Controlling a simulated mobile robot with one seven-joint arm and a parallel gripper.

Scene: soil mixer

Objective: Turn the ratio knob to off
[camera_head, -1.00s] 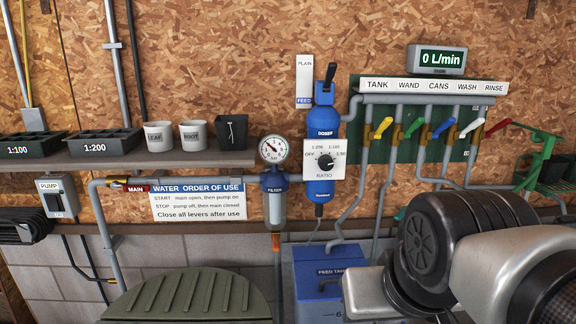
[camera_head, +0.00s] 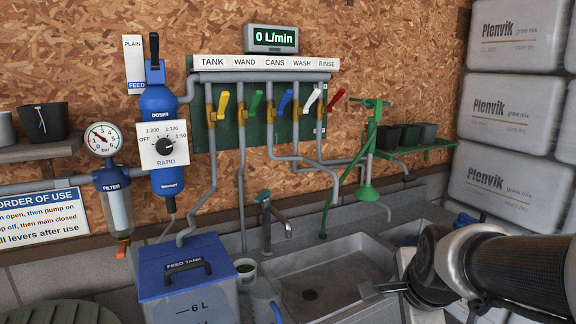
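The ratio knob (camera_head: 164,147) is a small black dial on a white square plate marked OFF, 1:200, 1:100 and 1:50. The plate is on the front of the blue doser (camera_head: 159,105), at the left of the head view. OFF is at the dial's left. The knob's pointer seems to be turned to the upper right, away from OFF, but it is small. My gripper (camera_head: 372,291) is low at the right, over the sink area and far from the knob. Its fingers are seen edge-on, so its opening is unclear. I see nothing held.
A blue feed tank (camera_head: 188,281) stands below the doser. A sink (camera_head: 335,270) with a tap (camera_head: 268,225) lies right of it. Coloured levers (camera_head: 285,103) line a green panel right of the doser. A pressure gauge (camera_head: 102,139) and filter are just left of the doser.

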